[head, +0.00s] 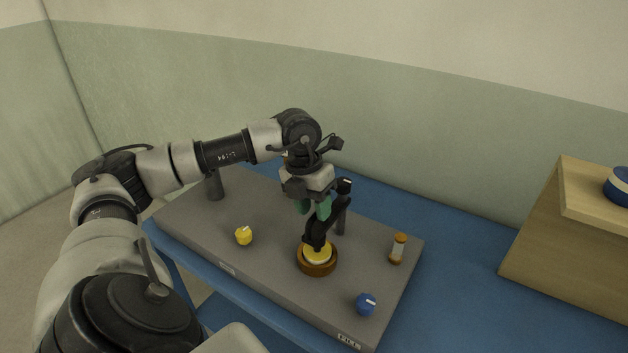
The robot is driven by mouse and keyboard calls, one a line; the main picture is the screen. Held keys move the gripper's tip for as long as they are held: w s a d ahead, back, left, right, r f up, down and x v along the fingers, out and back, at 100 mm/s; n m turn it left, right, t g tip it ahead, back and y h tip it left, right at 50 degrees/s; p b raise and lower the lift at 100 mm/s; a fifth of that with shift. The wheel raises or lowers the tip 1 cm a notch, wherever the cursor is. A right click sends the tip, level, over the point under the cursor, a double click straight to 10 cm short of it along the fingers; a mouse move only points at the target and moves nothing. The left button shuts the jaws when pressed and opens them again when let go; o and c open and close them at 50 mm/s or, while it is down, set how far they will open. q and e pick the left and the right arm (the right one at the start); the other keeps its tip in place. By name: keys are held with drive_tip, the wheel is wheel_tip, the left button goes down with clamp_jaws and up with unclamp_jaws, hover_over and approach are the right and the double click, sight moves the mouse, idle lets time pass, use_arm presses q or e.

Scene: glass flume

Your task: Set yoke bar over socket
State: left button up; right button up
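A black bar-like piece (316,233), which I take to be the yoke bar, stands tilted over a round brown ring with a yellow centre (317,266), which looks like the socket. The bar's lower end overlaps the yellow centre; I cannot tell whether it touches. A dark part with a white mark (345,186) shows at its upper right. My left gripper (313,208) points down from above, its green fingertips at the bar's upper part. The bar partly hides them, so I cannot tell whether they grip it. My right gripper is out of view.
A wooden box (565,235) stands at right.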

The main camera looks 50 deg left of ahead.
use_arm(q)
wheel_tip(320, 180, up, 11)
drive_tip(key=a, duration=0.2)
drive_tip(key=shift+s+f+b, duration=0.2)
drive_tip(key=shift+s+b, duration=0.05)
drive_tip(key=shift+b, duration=0.1)
drive_tip(key=shift+f, duration=0.1)
idle(0.5)
